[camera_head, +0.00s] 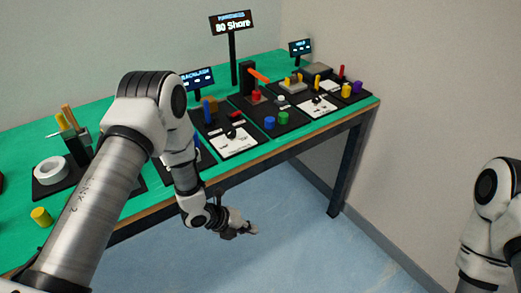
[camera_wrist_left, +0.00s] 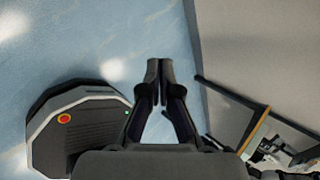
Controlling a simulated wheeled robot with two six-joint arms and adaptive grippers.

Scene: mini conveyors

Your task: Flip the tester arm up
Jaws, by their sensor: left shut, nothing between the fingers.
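An orange arm (camera_head: 258,76) sticks out to the right from a black upright block (camera_head: 247,78) near the back middle of the green table; it appears to be the tester arm. It slopes slightly down to the right, above a red part (camera_head: 256,96) on a black base. My left gripper (camera_head: 252,231) is shut and empty, hanging over the blue floor in front of the table, well apart from the tester. Its closed fingertips show in the left wrist view (camera_wrist_left: 160,68). My right arm shows at the right edge, but its gripper is out of view.
The green table (camera_head: 120,112) holds several black trays with small coloured parts. A white tape roll (camera_head: 51,171) and a yellow cylinder (camera_head: 41,216) are at left. Open floor (camera_head: 290,240) lies in front; a wall is at right.

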